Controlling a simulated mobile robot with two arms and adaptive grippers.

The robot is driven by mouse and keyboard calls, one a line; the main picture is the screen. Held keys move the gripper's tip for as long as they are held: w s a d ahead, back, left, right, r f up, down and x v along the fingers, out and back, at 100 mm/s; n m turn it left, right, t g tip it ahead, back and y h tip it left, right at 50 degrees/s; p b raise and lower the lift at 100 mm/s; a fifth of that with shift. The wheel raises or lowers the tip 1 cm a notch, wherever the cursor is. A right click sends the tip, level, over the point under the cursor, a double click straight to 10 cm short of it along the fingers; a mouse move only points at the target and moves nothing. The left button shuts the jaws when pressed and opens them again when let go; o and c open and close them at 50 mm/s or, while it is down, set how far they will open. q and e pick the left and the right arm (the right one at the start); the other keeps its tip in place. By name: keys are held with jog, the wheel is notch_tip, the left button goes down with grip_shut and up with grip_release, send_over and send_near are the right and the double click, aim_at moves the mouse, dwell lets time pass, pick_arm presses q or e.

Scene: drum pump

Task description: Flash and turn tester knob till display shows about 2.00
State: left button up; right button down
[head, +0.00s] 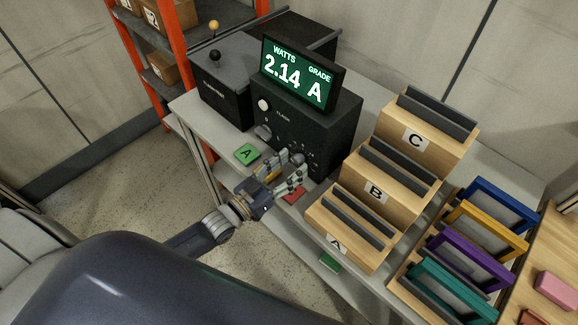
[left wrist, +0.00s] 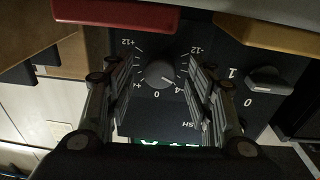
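The black tester (head: 303,122) stands on the bench. Its green display (head: 297,74) reads WATTS 2.14, GRADE A. My left gripper (head: 291,168) is in front of the tester's lower front, at the knob. In the left wrist view the round dark knob (left wrist: 160,75) sits on a dial marked from -12 to +12, with 0 and 4 marks near it. The left fingers (left wrist: 160,85) stand apart on either side of the knob, with gaps visible. A white flash button (head: 263,104) is at the upper left of the tester front. My right gripper is not in view.
A rotary switch (left wrist: 266,83) marked 1 and 0 is beside the knob. A green A pad (head: 247,154), a yellow pad and a red pad (head: 293,195) line the bench's front edge. Wooden stepped racks A, B, C (head: 375,190) stand close on the right.

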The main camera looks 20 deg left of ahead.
pick_arm(q)
jog(key=v, duration=1.2)
dwell(0.4)
jog(key=s+a+f+n+g+y, duration=0.1)
jog(key=s+a+f+g+y, duration=0.15)
jog(key=f, duration=0.65)
jog(key=s+a+f+g+y, duration=0.1)
jog(key=s+f+g+y, duration=0.15)
jog(key=f, duration=0.75)
jog(key=s+a+f+n+g+y, duration=0.1)
jog(key=s+a+f+g, duration=0.15)
jog(key=f, duration=0.65)
jog(key=s+d+f+g, duration=0.3)
jog(key=s+f, duration=0.5)
jog(key=s, duration=0.4)
jog(key=s+d+f+g+y, duration=0.1)
jog(key=s+d+f+g, duration=0.2)
jog(key=s+f+g, duration=0.2)
jog(key=s+f, duration=0.3)
jog(key=s, duration=0.4)
jog(key=shift+g+y, duration=0.3)
jog(key=shift+g, duration=0.05)
jog(key=shift+f, duration=0.15)
grip_shut()
